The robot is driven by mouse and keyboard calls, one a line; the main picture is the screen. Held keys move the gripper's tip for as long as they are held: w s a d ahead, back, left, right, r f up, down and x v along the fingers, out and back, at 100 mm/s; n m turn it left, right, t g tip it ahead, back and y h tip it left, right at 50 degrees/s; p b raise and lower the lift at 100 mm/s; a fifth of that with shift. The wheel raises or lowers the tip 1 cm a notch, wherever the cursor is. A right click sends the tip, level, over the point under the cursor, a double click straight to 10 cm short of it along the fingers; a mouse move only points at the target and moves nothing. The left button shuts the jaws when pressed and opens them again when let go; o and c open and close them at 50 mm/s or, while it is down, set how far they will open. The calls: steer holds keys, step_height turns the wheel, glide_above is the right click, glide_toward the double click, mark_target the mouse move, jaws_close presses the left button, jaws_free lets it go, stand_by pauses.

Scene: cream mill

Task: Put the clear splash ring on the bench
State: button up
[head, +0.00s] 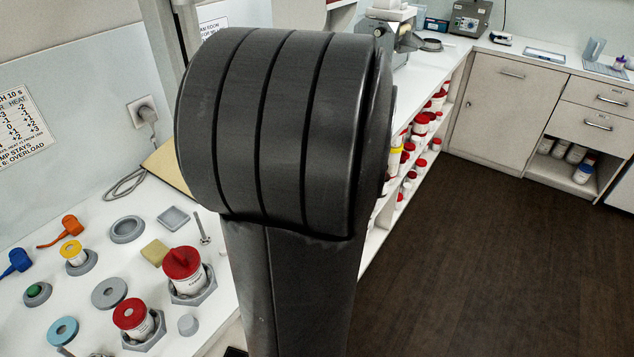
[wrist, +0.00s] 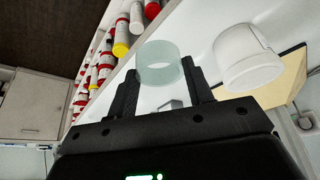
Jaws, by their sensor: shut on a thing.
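My gripper (wrist: 162,86) is shut on the clear splash ring (wrist: 160,52), a pale, see-through greenish band between the fingertips in the wrist view. The ring stands out past the fingertips. In the wrist view a white surface lies behind it; I cannot tell how far the ring is from it. In the head view the white bench (head: 100,213) fills the lower left. My dark arm blocks the middle of the head view and hides the gripper and ring there.
The bench holds red-lidded jars (head: 183,264) in grey holders, grey discs (head: 109,293), a blue ring (head: 62,331) and orange (head: 62,231) and blue tools (head: 17,262). A white cylindrical part (wrist: 247,57) is right of the ring. Shelves of jars (head: 420,130) stand right of my arm.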

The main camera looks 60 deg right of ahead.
steer(key=w+a+r+n+g+y, duration=0.15)
steer(key=w+a+n+y, duration=0.25)
steer(key=w+a+n, duration=0.85)
steer(key=w+a+n+g+y, duration=0.3)
steer(key=w+a+n, duration=0.6)
steer(key=w+n, duration=0.6)
steer(key=shift+m, duration=0.25)
steer(key=w+a+f, duration=0.2)
steer(key=a, duration=0.1)
steer(key=w+a+f, duration=0.2)
steer(key=a, duration=0.1)
steer(key=w+a+f, duration=0.2)
steer(key=w, duration=0.1)
steer(key=shift+a+f, duration=0.4)
steer(key=shift+w+f, duration=0.1)
steer(key=shift+f, duration=1.95)
steer(key=shift+f, duration=0.15)
steer(key=o, duration=0.8)
steer(key=shift+c, duration=0.2)
